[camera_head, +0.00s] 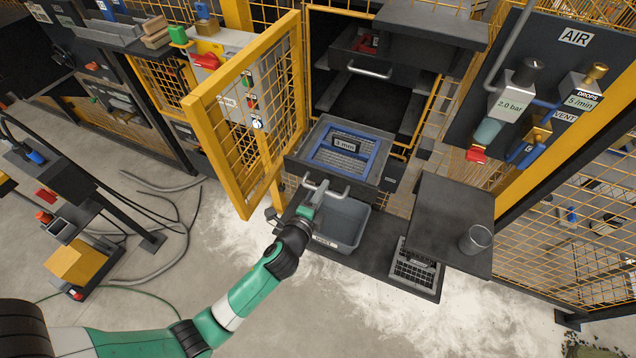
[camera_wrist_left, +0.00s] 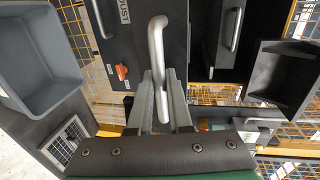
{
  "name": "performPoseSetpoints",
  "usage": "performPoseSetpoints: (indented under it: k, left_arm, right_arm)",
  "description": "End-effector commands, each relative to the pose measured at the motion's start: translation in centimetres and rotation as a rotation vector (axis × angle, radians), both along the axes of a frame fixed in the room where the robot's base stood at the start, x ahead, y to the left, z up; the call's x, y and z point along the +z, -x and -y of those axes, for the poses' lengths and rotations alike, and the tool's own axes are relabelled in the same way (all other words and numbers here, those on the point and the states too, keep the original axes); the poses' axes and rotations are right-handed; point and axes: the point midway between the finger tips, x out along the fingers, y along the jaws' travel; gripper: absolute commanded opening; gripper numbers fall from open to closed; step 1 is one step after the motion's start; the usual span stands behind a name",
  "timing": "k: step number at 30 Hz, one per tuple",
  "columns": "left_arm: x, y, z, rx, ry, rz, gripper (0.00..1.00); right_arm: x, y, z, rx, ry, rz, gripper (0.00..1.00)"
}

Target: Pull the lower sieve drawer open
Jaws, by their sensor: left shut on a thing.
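The lower sieve drawer (camera_head: 290,158) sticks well out of the cabinet in the head view. Inside it lies a blue-framed sieve (camera_head: 374,162) with a "3 mm" label. My left gripper (camera_head: 318,187) is at the handle (camera_head: 338,190) on the drawer's front. In the left wrist view its two fingers (camera_wrist_left: 160,100) are shut on a grey bar handle (camera_wrist_left: 156,45). The fingers hide part of the handle in the head view. The upper drawer (camera_head: 345,55) is above, with its own handle (camera_head: 370,70). My right gripper is not in view.
A grey tub (camera_head: 345,222) stands below the drawer. A yellow mesh door (camera_head: 205,115) stands open on the left. A dark side table (camera_head: 450,205) with a cup (camera_head: 475,239) is at right. Pale powder and hoses lie on the floor.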

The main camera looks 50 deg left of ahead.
Motion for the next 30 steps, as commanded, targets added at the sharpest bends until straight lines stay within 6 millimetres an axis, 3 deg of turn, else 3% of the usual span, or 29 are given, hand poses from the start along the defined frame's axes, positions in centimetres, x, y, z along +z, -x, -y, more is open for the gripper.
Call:
performPoseSetpoints:
  k: [8, 9, 13, 23, 30]
  left_arm:
    - [0.1, 0.0, 0.0, 0.0, -0.002, 0.001, 0.0]
    - [0.1, 0.0, 0.0, 0.0, -0.001, 0.002, 0.23]
    - [0.1, 0.0, 0.0, 0.0, 0.0, 0.001, 0.46]
    - [0.1, 0.2, 0.1, 0.0, 0.0, 0.0, 0.47]
    - [0.9, 3.6, 2.1, -0.003, 0.001, -0.002, 0.47]
  right_arm:
    - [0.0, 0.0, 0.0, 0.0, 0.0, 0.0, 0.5]
    - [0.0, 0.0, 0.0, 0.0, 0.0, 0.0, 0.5]
    - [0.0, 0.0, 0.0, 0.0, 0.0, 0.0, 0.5]
    - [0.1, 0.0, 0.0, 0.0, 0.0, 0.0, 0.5]
    - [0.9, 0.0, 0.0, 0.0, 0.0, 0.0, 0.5]
